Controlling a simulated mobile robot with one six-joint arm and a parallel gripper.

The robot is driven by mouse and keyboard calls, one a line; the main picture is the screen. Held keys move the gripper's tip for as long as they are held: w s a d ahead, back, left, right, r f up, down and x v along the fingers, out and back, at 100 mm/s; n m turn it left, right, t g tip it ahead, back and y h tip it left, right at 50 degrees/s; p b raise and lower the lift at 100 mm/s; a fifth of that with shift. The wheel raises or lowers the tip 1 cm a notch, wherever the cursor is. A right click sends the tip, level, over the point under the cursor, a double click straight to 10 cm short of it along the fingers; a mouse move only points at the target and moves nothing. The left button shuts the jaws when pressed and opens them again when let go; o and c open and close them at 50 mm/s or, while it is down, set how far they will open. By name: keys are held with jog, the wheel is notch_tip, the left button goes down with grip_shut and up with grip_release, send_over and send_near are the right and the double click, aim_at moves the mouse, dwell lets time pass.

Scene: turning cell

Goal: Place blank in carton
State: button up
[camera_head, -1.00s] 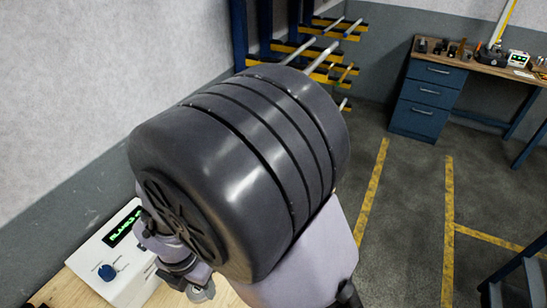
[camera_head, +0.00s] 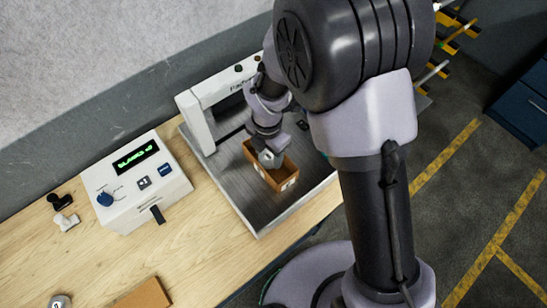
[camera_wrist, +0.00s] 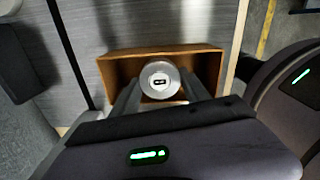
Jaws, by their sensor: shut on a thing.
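The carton (camera_head: 279,182) is a small open brown box on the grey metal plate of a machine. In the wrist view the carton (camera_wrist: 120,72) lies around and beyond my fingertips. The blank (camera_wrist: 160,79) is a silver round piece with a small dark mark on its end face. My gripper (camera_wrist: 162,92) is shut on the blank, one finger on each side. In the head view my gripper (camera_head: 269,158) is over the carton's opening. I cannot tell whether the blank touches the carton's floor. The blank is mostly hidden in the head view.
The machine's metal plate (camera_head: 236,190) has a white upright frame (camera_head: 197,124) at its back left. A white counter box (camera_head: 138,183) with a green display stands on the wooden bench (camera_head: 205,255).

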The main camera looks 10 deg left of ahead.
aim_at(269, 156)
jog(key=shift+f, duration=1.95)
jog(key=shift+d+f+b, duration=0.1)
jog(key=shift+b, duration=0.2)
jog(key=o, duration=1.5)
